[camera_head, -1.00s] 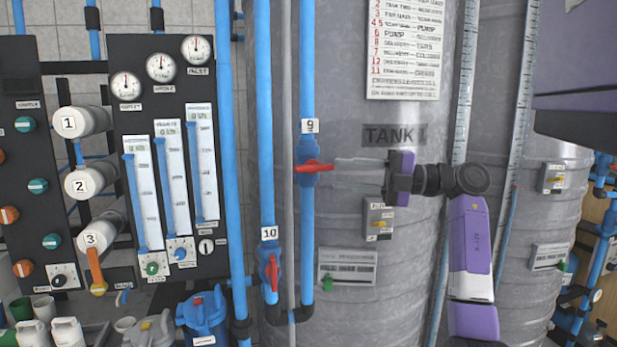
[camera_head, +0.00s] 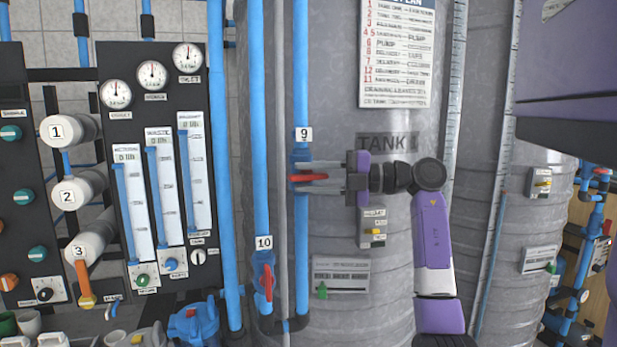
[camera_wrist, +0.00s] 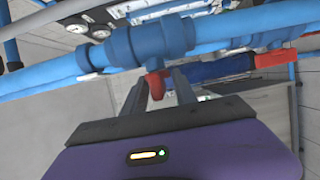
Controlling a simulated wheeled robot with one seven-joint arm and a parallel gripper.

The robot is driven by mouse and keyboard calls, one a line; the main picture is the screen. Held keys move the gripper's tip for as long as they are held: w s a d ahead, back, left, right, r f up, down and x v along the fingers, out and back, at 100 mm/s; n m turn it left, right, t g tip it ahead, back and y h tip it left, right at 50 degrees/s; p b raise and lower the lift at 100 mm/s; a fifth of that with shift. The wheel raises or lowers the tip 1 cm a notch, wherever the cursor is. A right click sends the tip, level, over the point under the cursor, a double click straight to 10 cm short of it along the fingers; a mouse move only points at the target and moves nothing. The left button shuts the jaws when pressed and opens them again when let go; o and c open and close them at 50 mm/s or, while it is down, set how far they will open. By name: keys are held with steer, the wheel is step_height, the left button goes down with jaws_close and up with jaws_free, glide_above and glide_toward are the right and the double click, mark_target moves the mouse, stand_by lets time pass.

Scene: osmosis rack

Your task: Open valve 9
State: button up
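Valve 9 has a blue body on a vertical blue pipe, under a white "9" label (camera_head: 303,134). Its red handle (camera_head: 308,178) points right, across the pipe. My gripper (camera_head: 308,177) reaches in from the right, its two fingers open, one above and one below the handle. In the wrist view, the red handle (camera_wrist: 155,84) shows between my spread fingers (camera_wrist: 160,90), below the blue valve body (camera_wrist: 150,42). A gap shows beside the handle; I cannot tell whether a finger touches it.
Valve 10 (camera_head: 264,277), with a red handle, is on the neighbouring pipe, lower left. The grey tank (camera_head: 370,260) stands close behind my gripper, with a small switch box (camera_head: 373,230) just below. A gauge panel (camera_head: 155,110) is on the left.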

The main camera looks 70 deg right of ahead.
jaws_close()
steer(key=shift+r+g+p, duration=0.15)
steer(key=shift+g+p, duration=0.15)
steer(key=shift+p, duration=0.15)
steer(key=shift+r+n+g+h+p, duration=0.15)
steer(key=shift+n+g+h+p, duration=0.25)
steer(key=shift+g+p, duration=0.6)
steer(key=n+g+h+p, duration=0.1)
steer(key=g+h+p, duration=0.1)
steer(key=g, duration=0.1)
steer(key=shift+p, duration=0.4)
steer(key=g+h, duration=0.1)
steer(key=g, duration=0.1)
steer(key=n+g+h, duration=0.1)
steer(key=g+h, duration=0.1)
steer(key=shift+f+n+g, duration=0.3)
steer(key=shift+f, duration=0.05)
steer(key=n+g+h+b, duration=0.1)
steer(key=g+h+b, duration=0.1)
steer(key=g+h, duration=0.1)
steer(key=shift+g, duration=0.6)
steer(key=shift+s+b, duration=0.1)
steer(key=shift+b, duration=0.2)
